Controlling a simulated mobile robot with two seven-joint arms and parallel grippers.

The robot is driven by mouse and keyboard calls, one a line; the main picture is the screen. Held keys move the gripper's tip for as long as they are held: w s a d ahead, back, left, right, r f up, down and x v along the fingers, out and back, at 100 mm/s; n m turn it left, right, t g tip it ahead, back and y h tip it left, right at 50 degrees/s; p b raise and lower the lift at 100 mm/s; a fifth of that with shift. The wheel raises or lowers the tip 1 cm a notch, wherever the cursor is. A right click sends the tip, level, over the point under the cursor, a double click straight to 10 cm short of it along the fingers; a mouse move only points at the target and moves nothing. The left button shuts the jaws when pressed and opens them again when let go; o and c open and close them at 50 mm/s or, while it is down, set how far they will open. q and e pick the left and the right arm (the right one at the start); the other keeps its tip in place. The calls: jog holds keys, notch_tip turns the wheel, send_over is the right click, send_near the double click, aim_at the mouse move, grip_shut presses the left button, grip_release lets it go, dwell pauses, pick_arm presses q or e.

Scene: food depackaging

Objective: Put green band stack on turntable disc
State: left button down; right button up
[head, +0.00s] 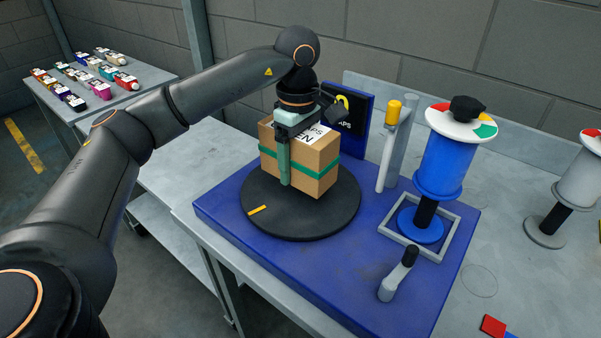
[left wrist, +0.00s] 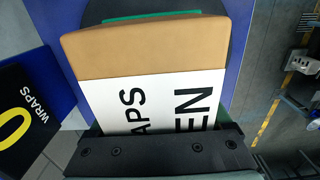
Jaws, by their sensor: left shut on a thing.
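The green band stack is a brown carton (head: 315,162) with a green band around it and a white label with black letters on top. It is over the black turntable disc (head: 335,218); I cannot tell whether its base touches the disc. My left gripper (head: 284,160) comes from above and is shut on the carton, one green finger showing along its front left face. In the left wrist view the carton (left wrist: 145,48) fills the middle, with the label and part of the green band showing. The far finger is hidden. My right gripper is not in view.
The disc sits on a blue base (head: 230,210) with a black sign (head: 354,115) behind. A yellow-capped post (head: 388,145), blue spool (head: 445,160) and small grey lever (head: 395,278) stand to the right. A side table (head: 150,77) at the far left holds several small packs.

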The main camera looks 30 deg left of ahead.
pick_arm(q)
jog(key=shift+w+f, duration=0.35)
jog(key=shift+f, duration=1.55)
jog(key=shift+f, duration=0.2)
grip_release()
notch_tip(320, 180, up, 12)
jog(key=shift+r+p, duration=0.2)
jog(key=shift+p, duration=0.2)
